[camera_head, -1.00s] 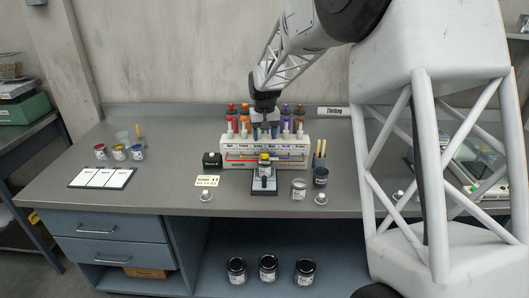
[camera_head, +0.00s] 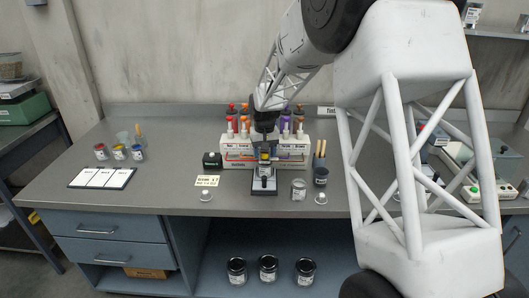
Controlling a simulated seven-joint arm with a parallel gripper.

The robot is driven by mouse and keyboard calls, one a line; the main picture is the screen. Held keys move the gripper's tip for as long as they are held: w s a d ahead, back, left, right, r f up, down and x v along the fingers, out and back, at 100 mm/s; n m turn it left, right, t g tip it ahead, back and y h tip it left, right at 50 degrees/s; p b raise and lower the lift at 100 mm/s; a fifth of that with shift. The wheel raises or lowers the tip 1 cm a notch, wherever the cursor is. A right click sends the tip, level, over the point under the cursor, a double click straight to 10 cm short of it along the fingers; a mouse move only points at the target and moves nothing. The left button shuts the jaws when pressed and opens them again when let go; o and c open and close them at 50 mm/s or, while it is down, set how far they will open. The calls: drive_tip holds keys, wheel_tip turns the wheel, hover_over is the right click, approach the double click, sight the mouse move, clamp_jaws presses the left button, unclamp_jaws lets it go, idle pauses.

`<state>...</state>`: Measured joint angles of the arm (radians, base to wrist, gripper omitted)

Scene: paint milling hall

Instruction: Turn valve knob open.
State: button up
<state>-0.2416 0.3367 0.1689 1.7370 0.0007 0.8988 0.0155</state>
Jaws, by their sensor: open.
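A white dispenser rack (camera_head: 240,159) with a row of labels and coloured bottles on top stands at the back middle of the bench. My gripper (camera_head: 264,147) is open and points down in front of the rack's middle, hiding its central labels and the bottles behind. A small cup with a yellow top (camera_head: 264,157) stands on a black scale (camera_head: 264,185) just below my gripper. I cannot make out a single valve knob clearly; the middle of the rack front is covered by my gripper.
A black box (camera_head: 212,160) and a cream card (camera_head: 207,181) lie left of the scale. A glass jar (camera_head: 299,189) and a dark pot with brushes (camera_head: 320,176) stand right. Paint cups (camera_head: 119,154) and a white panel (camera_head: 101,178) are at the left. My arm covers the right side.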

drive_tip(key=c, duration=0.9)
drive_tip(key=shift+c, duration=0.2)
